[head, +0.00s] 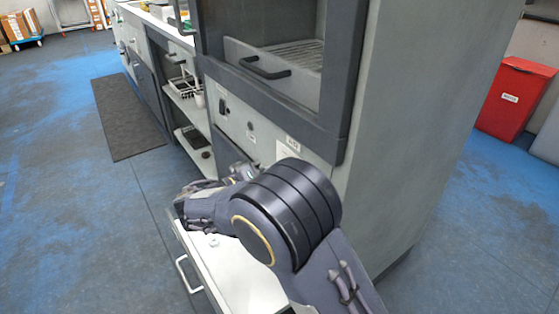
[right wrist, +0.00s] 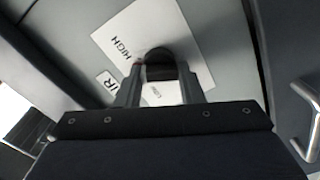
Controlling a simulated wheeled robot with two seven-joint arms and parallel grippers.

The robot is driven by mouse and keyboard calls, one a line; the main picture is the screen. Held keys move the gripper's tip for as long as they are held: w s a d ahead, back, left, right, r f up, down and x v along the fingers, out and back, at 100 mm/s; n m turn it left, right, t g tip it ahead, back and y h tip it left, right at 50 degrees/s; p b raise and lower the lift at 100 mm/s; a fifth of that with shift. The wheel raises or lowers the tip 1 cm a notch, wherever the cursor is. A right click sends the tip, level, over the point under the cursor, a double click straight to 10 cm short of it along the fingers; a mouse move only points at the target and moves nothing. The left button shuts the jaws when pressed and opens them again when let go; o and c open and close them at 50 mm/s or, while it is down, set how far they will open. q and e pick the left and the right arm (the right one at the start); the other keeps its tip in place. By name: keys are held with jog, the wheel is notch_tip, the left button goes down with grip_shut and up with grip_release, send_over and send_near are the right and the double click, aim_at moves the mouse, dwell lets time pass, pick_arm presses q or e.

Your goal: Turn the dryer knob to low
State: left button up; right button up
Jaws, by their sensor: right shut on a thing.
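The dryer (head: 395,120) is a tall grey cabinet with a dark-framed opening. Its dark knob (right wrist: 160,60) sits in front of a white label (right wrist: 160,22) in the right wrist view. The word HIGH reads to the knob's upper left, and LOW reads just below it between the fingers. My right gripper (right wrist: 160,82) is shut on the knob, one finger on each side. The knob's pointer cannot be made out. In the head view my right forearm and wrist hide the knob and the fingertips. My left gripper is not in view.
A white drawer or counter top (head: 245,280) with a metal handle (head: 187,274) lies below my right arm. A handled tray (head: 265,67) sits in the dryer's opening. A dark mat (head: 127,115) lies on the open floor at left. A red bin (head: 512,98) stands at right.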

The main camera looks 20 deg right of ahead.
jog(key=shift+f+n+p, duration=0.15)
jog(key=shift+n+p, duration=3.4)
jog(key=shift+f+n+p, duration=0.15)
jog(key=shift+n+p, duration=3.4)
jog(key=shift+s, duration=0.1)
jog(key=o, duration=0.9)
jog(key=shift+o, duration=0.2)
jog(key=v, duration=0.7)
jog(key=shift+a, duration=0.4)
jog(key=shift+s, duration=0.1)
